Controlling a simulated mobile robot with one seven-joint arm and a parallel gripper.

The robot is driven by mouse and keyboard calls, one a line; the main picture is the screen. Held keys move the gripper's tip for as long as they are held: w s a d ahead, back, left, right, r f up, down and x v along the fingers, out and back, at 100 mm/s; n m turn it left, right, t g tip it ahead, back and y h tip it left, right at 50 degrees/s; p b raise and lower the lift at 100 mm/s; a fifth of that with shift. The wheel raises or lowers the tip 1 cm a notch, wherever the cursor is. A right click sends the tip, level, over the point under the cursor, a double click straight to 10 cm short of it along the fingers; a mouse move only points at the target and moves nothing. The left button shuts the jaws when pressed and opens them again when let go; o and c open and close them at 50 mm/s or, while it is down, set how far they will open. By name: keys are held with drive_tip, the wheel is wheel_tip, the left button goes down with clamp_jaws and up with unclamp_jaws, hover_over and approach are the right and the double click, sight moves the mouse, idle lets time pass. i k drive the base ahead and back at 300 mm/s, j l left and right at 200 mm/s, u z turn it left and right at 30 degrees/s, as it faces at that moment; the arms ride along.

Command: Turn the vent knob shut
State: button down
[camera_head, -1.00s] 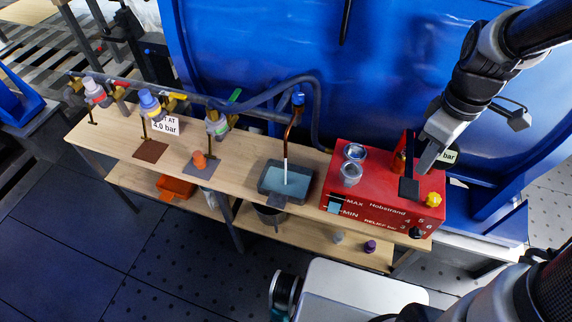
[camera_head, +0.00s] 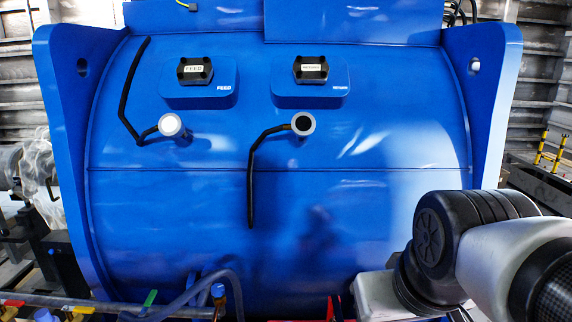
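No vent knob can be made out in the current head view. Only a thin strip of the red unit (camera_head: 340,307) shows at the bottom edge, and its knobs are out of frame. My arm enters at the lower right and covers part of the bottom edge. My gripper is out of view, so its place and its fingers cannot be seen.
A large blue tank (camera_head: 300,215) fills the view. It has a FEED block (camera_head: 194,71), a second labelled block (camera_head: 312,68), and two pale round ports with black hoses. A grey pipe (camera_head: 120,304) with a green lever (camera_head: 150,297) and a blue-topped fitting (camera_head: 218,291) runs low left.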

sight(218, 290)
drive_tip(key=u, duration=0.95)
drive_tip(key=i+j+z, duration=0.2)
drive_tip(key=j+z, duration=0.15)
drive_tip(key=j, duration=0.3)
drive_tip(key=i+j+z, duration=0.2)
drive_tip(key=j, duration=0.15)
drive_tip(key=k+j+u, duration=0.15)
drive_tip(key=k+u, duration=0.2)
drive_tip(key=i+l+z, duration=0.15)
drive_tip(key=i+z, duration=0.25)
drive_tip(key=k, duration=0.1)
